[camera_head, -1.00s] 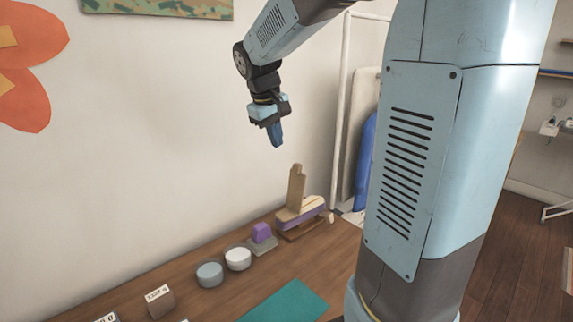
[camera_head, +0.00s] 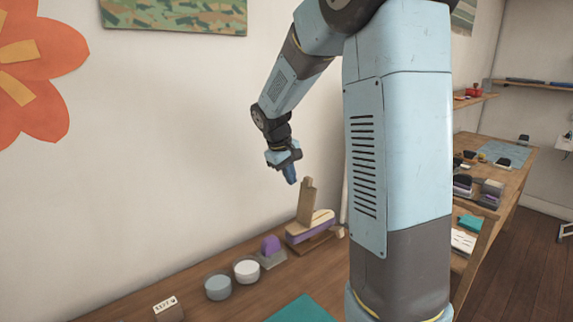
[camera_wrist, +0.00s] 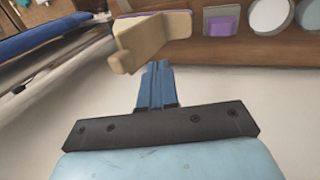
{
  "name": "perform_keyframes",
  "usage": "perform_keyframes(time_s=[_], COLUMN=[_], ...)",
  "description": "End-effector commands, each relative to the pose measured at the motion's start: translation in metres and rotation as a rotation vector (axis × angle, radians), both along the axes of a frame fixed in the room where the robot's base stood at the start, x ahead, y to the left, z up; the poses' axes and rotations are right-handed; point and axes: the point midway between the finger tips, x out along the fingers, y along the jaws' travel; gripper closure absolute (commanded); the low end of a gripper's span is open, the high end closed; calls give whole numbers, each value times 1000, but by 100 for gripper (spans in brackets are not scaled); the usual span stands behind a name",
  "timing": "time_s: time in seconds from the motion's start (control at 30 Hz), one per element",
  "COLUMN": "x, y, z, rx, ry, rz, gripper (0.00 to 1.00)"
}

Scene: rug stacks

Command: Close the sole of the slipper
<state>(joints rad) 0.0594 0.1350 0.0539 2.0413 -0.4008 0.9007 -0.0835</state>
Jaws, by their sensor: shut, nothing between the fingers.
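The slipper (camera_head: 310,228) sits on the wooden bench against the wall, with a light wooden top and a purple layer beneath. A tan sole flap (camera_head: 307,200) stands upright from it. In the wrist view the flap (camera_wrist: 155,38) lies just beyond my fingertips and covers part of the slipper. My gripper (camera_head: 292,181) is shut and empty, pointing down above and slightly left of the flap's top. Its blue fingers (camera_wrist: 155,68) are together in the wrist view. Whether they touch the flap is unclear, but in the head view they look apart.
A label block (camera_head: 168,309) and a teal mat (camera_head: 302,310) lie nearer. The wall is close behind.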

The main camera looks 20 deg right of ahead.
Motion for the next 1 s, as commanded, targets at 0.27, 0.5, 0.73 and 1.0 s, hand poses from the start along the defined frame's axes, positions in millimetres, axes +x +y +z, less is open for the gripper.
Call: perform_keyframes(time_s=[0.27, 0.5, 0.73, 1.0], x=[9, 13, 14, 15], y=[-30, -41, -41, -39], z=[-15, -17, -17, -16], rx=[0, 0, 0, 13], ry=[0, 0, 0, 4], rz=[-3, -1, 0, 6], gripper=[100, 100, 100, 100])
